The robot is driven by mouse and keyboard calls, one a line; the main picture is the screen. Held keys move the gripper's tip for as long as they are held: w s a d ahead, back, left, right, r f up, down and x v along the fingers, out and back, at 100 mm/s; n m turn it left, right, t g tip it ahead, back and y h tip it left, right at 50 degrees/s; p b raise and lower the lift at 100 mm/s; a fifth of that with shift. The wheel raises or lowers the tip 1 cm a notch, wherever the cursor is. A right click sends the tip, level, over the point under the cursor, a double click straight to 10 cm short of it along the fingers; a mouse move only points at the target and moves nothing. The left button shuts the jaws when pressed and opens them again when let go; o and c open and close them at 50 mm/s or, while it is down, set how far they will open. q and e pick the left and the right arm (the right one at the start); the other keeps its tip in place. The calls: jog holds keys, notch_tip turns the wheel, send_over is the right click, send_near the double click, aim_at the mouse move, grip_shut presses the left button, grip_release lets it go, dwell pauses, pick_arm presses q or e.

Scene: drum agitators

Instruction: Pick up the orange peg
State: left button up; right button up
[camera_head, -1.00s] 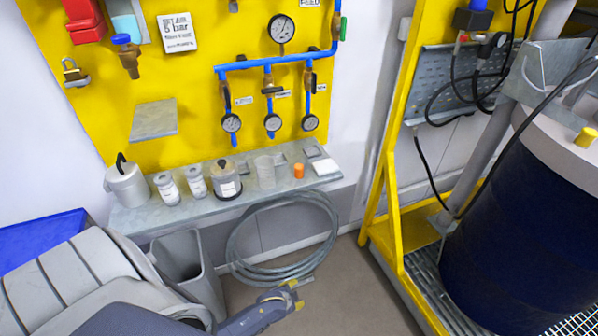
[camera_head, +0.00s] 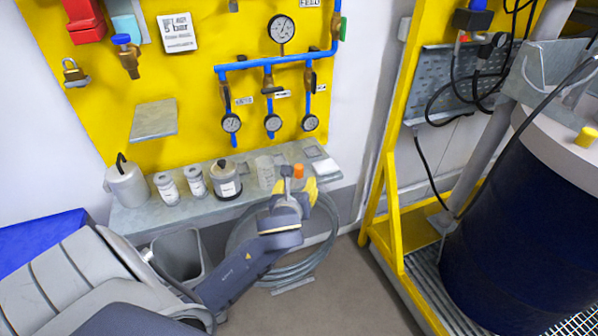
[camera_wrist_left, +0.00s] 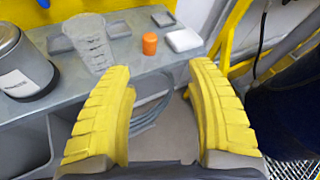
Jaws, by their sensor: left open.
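The orange peg (camera_head: 299,171) is a small upright cylinder on the grey shelf (camera_head: 140,217), near its right end. In the left wrist view the orange peg (camera_wrist_left: 150,43) stands beyond the fingertips, between them across the picture and nearer the left finger. My left gripper (camera_head: 298,186) has yellow fingers and is just in front of the shelf edge, close to the peg. In the left wrist view the left gripper (camera_wrist_left: 160,78) is open with nothing between its fingers. My right gripper is not in view.
A clear beaker (camera_head: 265,172) stands left of the peg, and a white block (camera_wrist_left: 183,40) lies close on its right. A lidded jar (camera_head: 227,181) and white bottles stand further left. A hose coil (camera_head: 240,232) hangs below the shelf. A yellow frame (camera_head: 392,200) rises at right.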

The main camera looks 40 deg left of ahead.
aim_at(298, 170)
pick_arm(q)
jog(key=w+a+f, duration=0.2)
jog(key=w+a, duration=0.1)
jog(key=w, duration=0.1)
jog(key=w+a+f+m, duration=0.1)
jog(key=w+a+f, duration=0.1)
jog(key=w, duration=0.3)
jog(key=w+a+f+m, duration=0.1)
jog(key=w+a+f, duration=0.2)
jog(key=w+a, duration=0.1)
jog(key=shift+w+f+g+y, duration=0.1)
jog(key=shift+w+g+y, duration=0.05)
jog(key=shift+g+y, duration=0.2)
jog(key=shift+c, duration=0.2)
grip_shut()
dwell(0.5)
